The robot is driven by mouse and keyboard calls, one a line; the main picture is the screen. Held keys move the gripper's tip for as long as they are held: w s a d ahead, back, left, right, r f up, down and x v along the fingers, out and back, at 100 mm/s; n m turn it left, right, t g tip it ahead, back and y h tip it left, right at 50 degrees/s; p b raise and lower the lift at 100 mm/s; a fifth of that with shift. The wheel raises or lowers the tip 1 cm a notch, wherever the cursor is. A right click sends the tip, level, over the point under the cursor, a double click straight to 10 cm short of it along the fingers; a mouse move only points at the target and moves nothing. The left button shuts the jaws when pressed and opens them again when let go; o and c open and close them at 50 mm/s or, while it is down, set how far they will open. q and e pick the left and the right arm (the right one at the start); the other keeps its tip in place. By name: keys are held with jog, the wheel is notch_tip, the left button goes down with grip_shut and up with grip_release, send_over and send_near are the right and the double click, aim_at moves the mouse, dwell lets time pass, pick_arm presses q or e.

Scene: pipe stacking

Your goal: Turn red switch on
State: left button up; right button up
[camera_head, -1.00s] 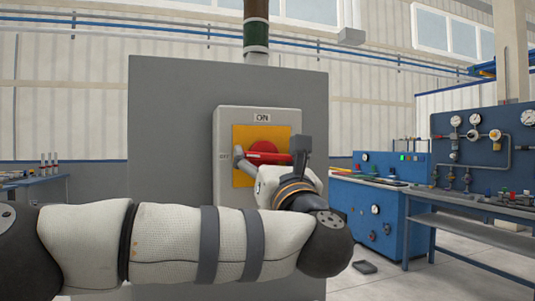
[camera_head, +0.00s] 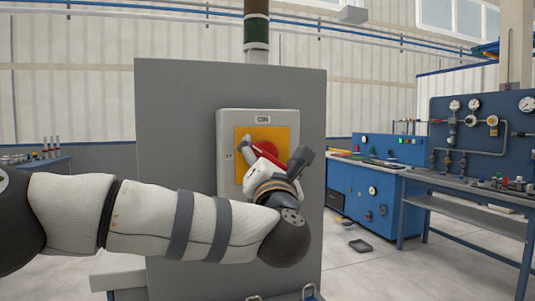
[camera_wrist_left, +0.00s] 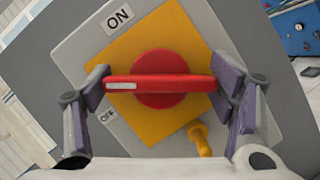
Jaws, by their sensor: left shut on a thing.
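The red switch (camera_head: 268,152) is a round red knob with a bar handle on a yellow plate (camera_head: 286,134) of a grey switch box (camera_head: 230,118). ON is marked at the top of the box and OFF at its left. My left gripper (camera_wrist_left: 160,88) is shut on the red bar, one finger at each end, as the left wrist view shows. The bar slants from upper left to lower right, its white-marked end (camera_wrist_left: 121,86) between OFF and ON. In the head view my left wrist partly hides the knob. My right gripper is not in view.
The box is on a large grey cabinet (camera_head: 175,110), with a pipe (camera_head: 257,35) above. A small yellow peg (camera_wrist_left: 200,138) sits at the plate's lower edge. A dark flat object (camera_head: 360,245) lies on the floor.

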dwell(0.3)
pick_arm(q)
jog(key=o, duration=1.1)
jog(key=shift+o, duration=0.2)
jog(key=a+v, duration=0.1)
jog(key=v, duration=1.1)
jog(key=shift+d, duration=0.5)
